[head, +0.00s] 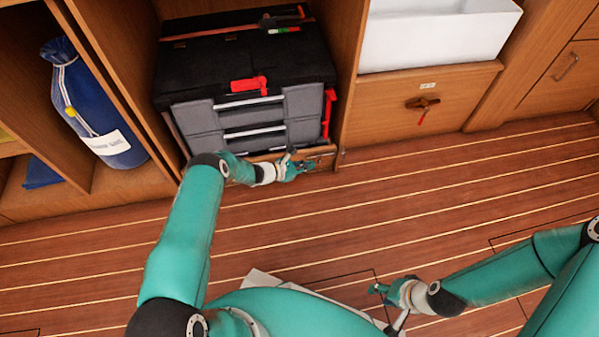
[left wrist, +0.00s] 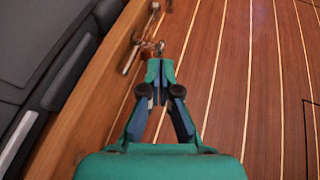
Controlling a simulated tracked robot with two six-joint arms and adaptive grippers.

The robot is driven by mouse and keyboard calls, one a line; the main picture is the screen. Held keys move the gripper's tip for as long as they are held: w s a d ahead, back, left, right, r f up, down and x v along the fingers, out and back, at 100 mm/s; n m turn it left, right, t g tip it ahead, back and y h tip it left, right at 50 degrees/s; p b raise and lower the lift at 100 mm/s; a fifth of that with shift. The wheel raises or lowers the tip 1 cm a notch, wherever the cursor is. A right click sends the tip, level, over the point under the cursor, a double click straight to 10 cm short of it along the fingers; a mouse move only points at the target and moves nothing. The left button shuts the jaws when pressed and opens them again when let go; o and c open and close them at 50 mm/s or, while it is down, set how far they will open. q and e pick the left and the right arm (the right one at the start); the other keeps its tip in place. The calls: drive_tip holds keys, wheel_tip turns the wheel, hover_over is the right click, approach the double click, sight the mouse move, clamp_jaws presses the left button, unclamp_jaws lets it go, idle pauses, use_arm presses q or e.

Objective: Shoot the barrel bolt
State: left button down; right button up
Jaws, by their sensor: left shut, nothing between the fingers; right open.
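The barrel bolt (left wrist: 131,58) is a small metal fitting on the wooden board, seen just beyond my left fingertips in the left wrist view. A metal knob (left wrist: 160,46) shows right at those fingertips; whether they touch it, I cannot tell. In the head view, the bolt is mostly hidden by my left gripper (head: 295,169), which is at the low wooden board (head: 325,150) in front of the toolbox. My left gripper is shut and empty; it also shows in the left wrist view (left wrist: 156,72). My right gripper (head: 378,289) is open, low over the floor, far from the bolt.
A black and grey toolbox (head: 245,85) with red latches stands behind the board. A blue bag (head: 95,110) sits in the left locker. A white bin (head: 435,35) stands above a wooden panel with a red-handled valve (head: 423,104). The striped floor (head: 450,190) in front is largely clear.

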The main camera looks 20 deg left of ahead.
use_arm(q)
drive_tip(key=shift+w+d+f, duration=0.1)
drive_tip(key=shift+w+d, duration=0.3)
drive_tip(key=shift+w, duration=0.05)
drive_tip(key=w+d+b, duration=0.1)
drive_tip(key=d, duration=0.1)
drive_tip(key=shift+w+d+b, duration=0.35)
drive_tip(key=shift+w+b, duration=0.05)
